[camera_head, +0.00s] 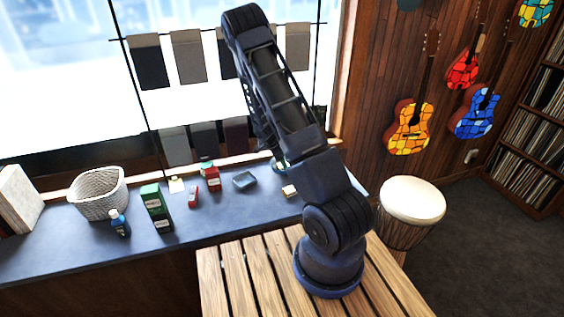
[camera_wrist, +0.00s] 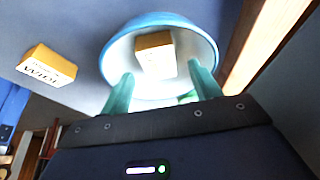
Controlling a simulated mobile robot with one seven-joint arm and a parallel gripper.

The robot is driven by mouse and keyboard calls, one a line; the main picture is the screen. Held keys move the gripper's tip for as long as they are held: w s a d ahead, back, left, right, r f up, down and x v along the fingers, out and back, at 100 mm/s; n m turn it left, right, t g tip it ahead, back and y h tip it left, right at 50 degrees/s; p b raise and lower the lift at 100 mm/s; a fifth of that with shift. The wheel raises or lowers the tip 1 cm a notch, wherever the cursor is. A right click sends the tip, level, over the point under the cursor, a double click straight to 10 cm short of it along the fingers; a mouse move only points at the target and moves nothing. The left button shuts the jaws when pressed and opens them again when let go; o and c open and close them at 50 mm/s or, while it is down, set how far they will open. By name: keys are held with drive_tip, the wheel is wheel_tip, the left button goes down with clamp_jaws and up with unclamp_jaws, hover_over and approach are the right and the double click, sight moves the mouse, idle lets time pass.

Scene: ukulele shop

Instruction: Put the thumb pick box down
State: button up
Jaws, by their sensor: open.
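A small box with a yellow-orange side and a white face (camera_wrist: 155,54) sits inside a round bowl, white inside with a blue rim (camera_wrist: 160,19), in the wrist view. A similar box (camera_wrist: 46,66) with dark lettering lies on the counter left of the bowl. I cannot tell from the lettering which one is the thumb pick box. My gripper (camera_wrist: 160,73) is open, its two teal fingers apart at the bowl's near side, with the box in the bowl just beyond and between their tips. In the head view my arm hides the gripper and most of the bowl.
The dark blue counter (camera_head: 75,250) also holds a white basket (camera_head: 98,208), a blue bottle (camera_head: 120,223), a green box (camera_head: 156,207), a red box (camera_head: 213,180) and a small dark tray (camera_head: 244,181). A drum (camera_head: 412,202) stands right of the slatted wooden table (camera_head: 232,285).

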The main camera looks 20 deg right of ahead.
drive_tip(key=shift+r, duration=0.1)
drive_tip(key=shift+r, duration=3.4)
drive_tip(key=s+a+r+n+t+y, duration=0.15)
drive_tip(key=s+r+n, duration=0.4)
drive_tip(key=r, duration=0.75)
drive_tip(key=s+a+r+n+y, duration=0.1)
drive_tip(key=s+r+n+y, duration=0.1)
drive_tip(key=s+r, duration=0.9)
drive_tip(key=s+a+r+n+t, duration=0.1)
drive_tip(key=s+r+n, duration=0.4)
drive_tip(key=s, duration=0.5)
drive_tip(key=s+a+r+n+t, duration=0.2)
drive_tip(key=s+r+n, duration=0.3)
drive_tip(key=s+r, duration=0.4)
drive_tip(key=shift+s+a+r+y, duration=0.2)
drive_tip(key=shift+s+a+y, duration=0.3)
drive_tip(key=shift+s, duration=0.3)
